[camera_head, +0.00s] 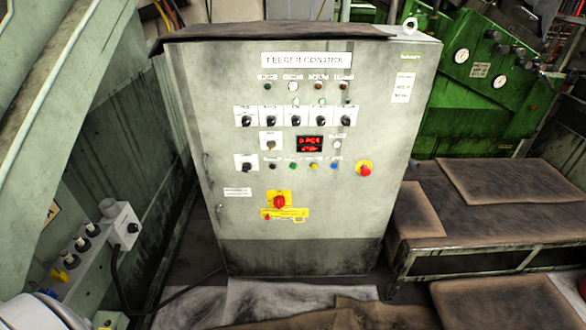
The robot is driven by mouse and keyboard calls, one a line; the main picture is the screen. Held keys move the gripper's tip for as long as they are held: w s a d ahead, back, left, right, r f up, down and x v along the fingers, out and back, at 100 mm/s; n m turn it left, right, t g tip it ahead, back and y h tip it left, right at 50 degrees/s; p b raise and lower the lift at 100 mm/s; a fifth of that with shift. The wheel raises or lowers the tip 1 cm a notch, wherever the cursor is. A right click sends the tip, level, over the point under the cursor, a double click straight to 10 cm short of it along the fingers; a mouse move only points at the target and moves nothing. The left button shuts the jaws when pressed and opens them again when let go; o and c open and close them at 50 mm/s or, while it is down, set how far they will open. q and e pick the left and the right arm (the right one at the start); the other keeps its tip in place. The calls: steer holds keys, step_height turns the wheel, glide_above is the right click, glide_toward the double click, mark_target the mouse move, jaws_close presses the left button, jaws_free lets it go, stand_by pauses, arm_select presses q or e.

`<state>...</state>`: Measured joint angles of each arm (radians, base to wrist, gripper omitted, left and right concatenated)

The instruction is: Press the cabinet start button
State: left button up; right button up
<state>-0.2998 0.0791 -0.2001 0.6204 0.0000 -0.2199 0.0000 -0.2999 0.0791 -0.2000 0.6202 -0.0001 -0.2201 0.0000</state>
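The grey control cabinet (330,215) stands upright in the middle of the head view, labelled "FEEDER CONTROL" at the top. A row of small coloured buttons runs across its middle, with a green button (293,166), a yellow button (313,166) and a blue button (333,166). Their labels are too small to read, so I cannot confirm which one is start. A red mushroom button (365,169) sits at the right end of the row. Neither of my grippers is in view, and nothing touches the cabinet's buttons.
A red rotary switch (280,202) on a yellow plate is below the buttons; black selector knobs (294,120) and a red display (309,143) are above. A low dark bench (470,243) stands right, a green machine (450,110) behind it. Pale green machinery (60,120) borders the left.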

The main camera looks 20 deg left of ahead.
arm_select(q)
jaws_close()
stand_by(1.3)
